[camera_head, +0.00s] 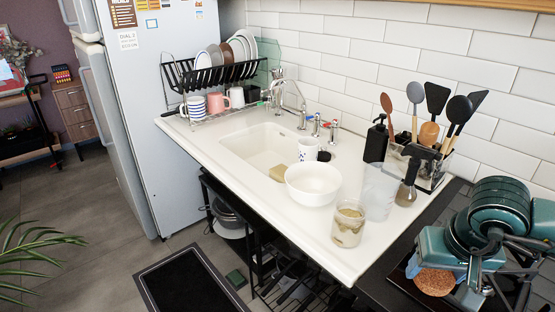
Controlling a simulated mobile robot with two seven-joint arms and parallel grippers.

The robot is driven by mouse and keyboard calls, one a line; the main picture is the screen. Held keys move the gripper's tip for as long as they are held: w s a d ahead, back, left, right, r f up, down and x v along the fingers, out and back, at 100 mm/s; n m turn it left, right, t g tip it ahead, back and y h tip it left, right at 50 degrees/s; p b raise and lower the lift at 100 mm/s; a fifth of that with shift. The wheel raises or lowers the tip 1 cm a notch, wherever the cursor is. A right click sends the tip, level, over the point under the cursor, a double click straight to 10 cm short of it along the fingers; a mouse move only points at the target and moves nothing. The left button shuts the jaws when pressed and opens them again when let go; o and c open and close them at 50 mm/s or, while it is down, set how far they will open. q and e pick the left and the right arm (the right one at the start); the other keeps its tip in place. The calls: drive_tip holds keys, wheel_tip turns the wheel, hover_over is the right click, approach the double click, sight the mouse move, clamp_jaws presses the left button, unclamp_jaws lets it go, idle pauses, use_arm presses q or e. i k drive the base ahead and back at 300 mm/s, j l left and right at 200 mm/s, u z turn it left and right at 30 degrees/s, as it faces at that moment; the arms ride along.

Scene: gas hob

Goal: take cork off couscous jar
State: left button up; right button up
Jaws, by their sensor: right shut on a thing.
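My right gripper (441,268) is at the lower right, its teal arm coming in from the right edge. It is shut on a round brown cork (435,283), which shows below and between the fingers over the dark hob area. A short clear glass jar (348,224) with pale beige-green contents stands upright on the white counter, left of the gripper and apart from it. Its top looks uncovered; I cannot tell for sure that the contents are couscous. My left gripper is out of view.
A white bowl (313,185), a clear tall container (378,191), a black soap bottle (376,140) and a utensil holder (427,165) stand close around the jar. The sink (262,143) and a dish rack (215,73) lie farther back. The counter's front strip is clear.

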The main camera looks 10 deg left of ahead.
sight(349, 220)
drive_tip(key=j+u, duration=0.35)
drive_tip(key=j, duration=0.55)
drive_tip(key=i+j+u, duration=0.45)
drive_tip(key=i, duration=0.4)
drive_tip(key=i+l+u, duration=0.2)
drive_tip(key=i+j, duration=0.05)
drive_tip(key=i, duration=0.05)
